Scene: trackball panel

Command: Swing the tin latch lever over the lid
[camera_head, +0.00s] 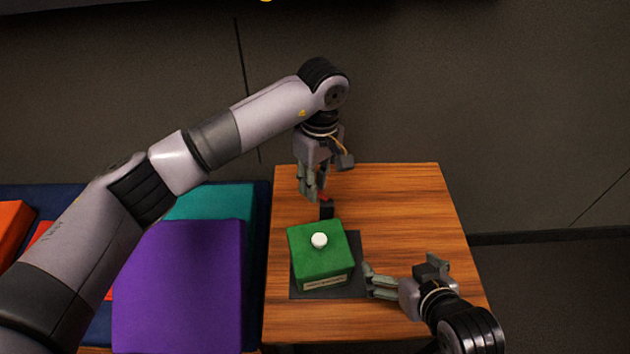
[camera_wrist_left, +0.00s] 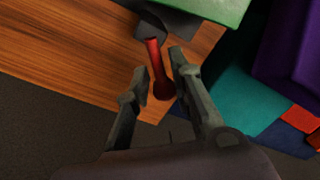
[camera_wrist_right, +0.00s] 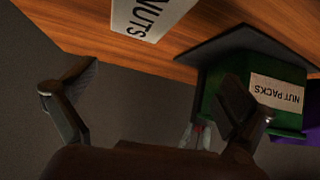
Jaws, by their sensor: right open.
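The green tin (camera_head: 318,264) stands on a dark plate with a white knob (camera_head: 319,240) on its lid. The red latch lever (camera_wrist_left: 158,70) is behind the tin, at a dark post (camera_head: 326,209), and points away from the lid. My left gripper (camera_head: 312,193) is above and behind the tin. In the left wrist view its fingers (camera_wrist_left: 158,62) are partly closed, one on each side of the lever; whether they press on it is unclear. My right gripper (camera_head: 368,280) is open and empty, right of the tin. The tin's label (camera_wrist_right: 276,93) reads NUT PACKS in the right wrist view.
The wooden table (camera_head: 410,215) has clear room right of and behind the tin. A purple block (camera_head: 180,285) and a teal block (camera_head: 215,203) are on the left. A second label (camera_wrist_right: 150,18), partly cut off, lies on the wood in the right wrist view.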

